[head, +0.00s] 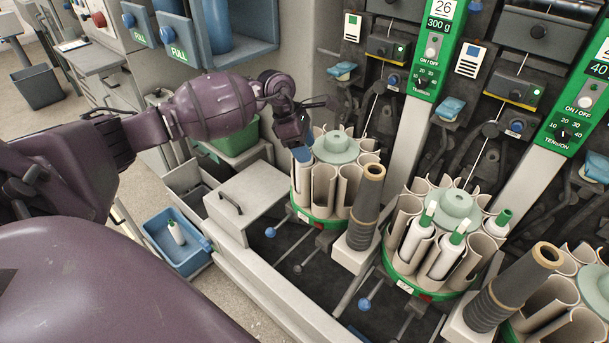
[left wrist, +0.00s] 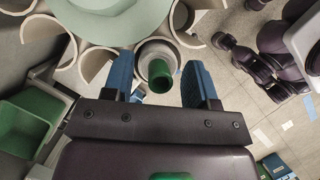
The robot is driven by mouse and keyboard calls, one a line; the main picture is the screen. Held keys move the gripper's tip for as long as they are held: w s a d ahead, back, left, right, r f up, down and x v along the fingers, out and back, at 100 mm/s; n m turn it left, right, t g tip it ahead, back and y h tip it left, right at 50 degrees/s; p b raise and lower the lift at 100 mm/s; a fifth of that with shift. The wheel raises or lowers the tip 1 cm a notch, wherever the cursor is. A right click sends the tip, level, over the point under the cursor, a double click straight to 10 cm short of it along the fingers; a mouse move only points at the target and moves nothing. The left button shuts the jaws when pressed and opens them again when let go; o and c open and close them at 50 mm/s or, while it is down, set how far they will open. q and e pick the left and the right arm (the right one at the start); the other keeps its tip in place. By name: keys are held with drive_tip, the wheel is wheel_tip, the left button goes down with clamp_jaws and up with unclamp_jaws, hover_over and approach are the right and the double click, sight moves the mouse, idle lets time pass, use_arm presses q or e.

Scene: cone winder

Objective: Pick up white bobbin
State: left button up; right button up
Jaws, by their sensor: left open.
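My left gripper (head: 302,150) is over the near-left rim of the left carousel (head: 322,220), blue fingers pointing down. In the left wrist view the gripper (left wrist: 159,66) is open, with a bobbin's green tip (left wrist: 160,78) between its two blue fingers. A pale round rim surrounds that tip; I cannot tell whether the fingers touch it. White bobbins with green tips (head: 419,238) stand in the middle carousel (head: 428,290). Another white bobbin (head: 177,233) is in the blue bin (head: 158,222). My right gripper is not in view.
Pale split tubes (left wrist: 97,66) ring the carousel's hub (head: 337,147) close to the fingers. A dark ribbed cone (head: 368,205) stands right of the carousel. A grey box with a handle (head: 243,200) and a green bin (head: 236,140) are left. Machine panels rise behind.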

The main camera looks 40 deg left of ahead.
use_arm(q)
drive_tip(key=shift+c, duration=0.5)
drive_tip(key=c, duration=0.8)
drive_tip(key=shift+r, duration=0.15)
